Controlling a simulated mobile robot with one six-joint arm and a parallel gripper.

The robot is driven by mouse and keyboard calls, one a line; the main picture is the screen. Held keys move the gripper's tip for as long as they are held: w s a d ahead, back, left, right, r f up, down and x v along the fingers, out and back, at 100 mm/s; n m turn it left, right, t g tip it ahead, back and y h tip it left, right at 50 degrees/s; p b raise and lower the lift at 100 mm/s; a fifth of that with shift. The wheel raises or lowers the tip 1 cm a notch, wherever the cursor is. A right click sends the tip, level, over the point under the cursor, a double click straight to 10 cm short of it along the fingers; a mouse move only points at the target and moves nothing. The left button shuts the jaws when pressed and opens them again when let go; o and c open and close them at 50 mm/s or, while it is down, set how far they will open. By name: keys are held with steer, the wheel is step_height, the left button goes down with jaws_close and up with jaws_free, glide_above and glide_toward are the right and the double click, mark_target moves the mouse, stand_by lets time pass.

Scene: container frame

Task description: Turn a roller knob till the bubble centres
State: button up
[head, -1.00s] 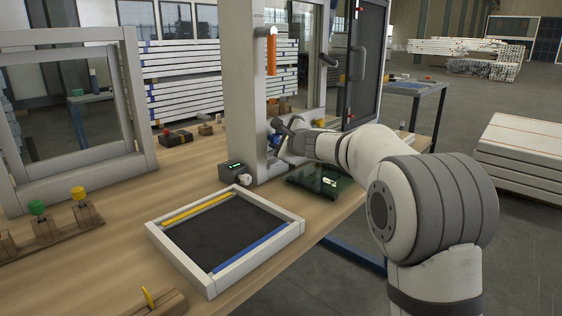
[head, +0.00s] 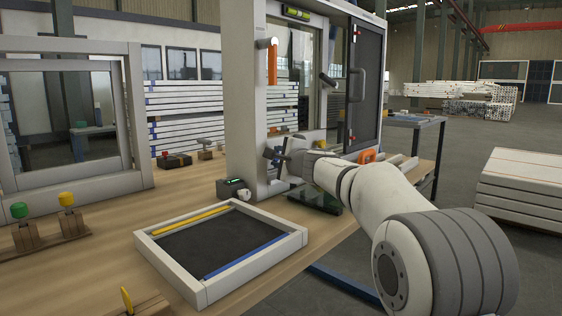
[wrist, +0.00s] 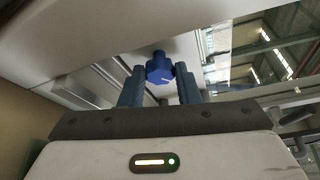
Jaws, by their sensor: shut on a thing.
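A blue knob (wrist: 159,68) with a white mark on its face shows in the wrist view, between the two dark fingers of my gripper (wrist: 160,84). My gripper is shut on it. In the head view my gripper (head: 275,156) is at the lower part of the upright white frame (head: 242,95), and the knob is mostly hidden there. A yellow-green level vial (head: 297,13) sits on the frame's top rail. Its bubble is too small to read.
A white-rimmed tray (head: 150,247) lies on the wooden bench in front. A dark glassy plate (head: 317,199) lies below my arm. Coloured knobs on wooden blocks (head: 46,238) stand at left.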

steer(key=shift+s+a, duration=0.1)
steer(key=shift+a, duration=0.1)
steer(key=o, duration=1)
steer(key=shift+d, duration=0.1)
steer(key=shift+c, duration=0.2)
steer(key=shift+v, duration=3.85)
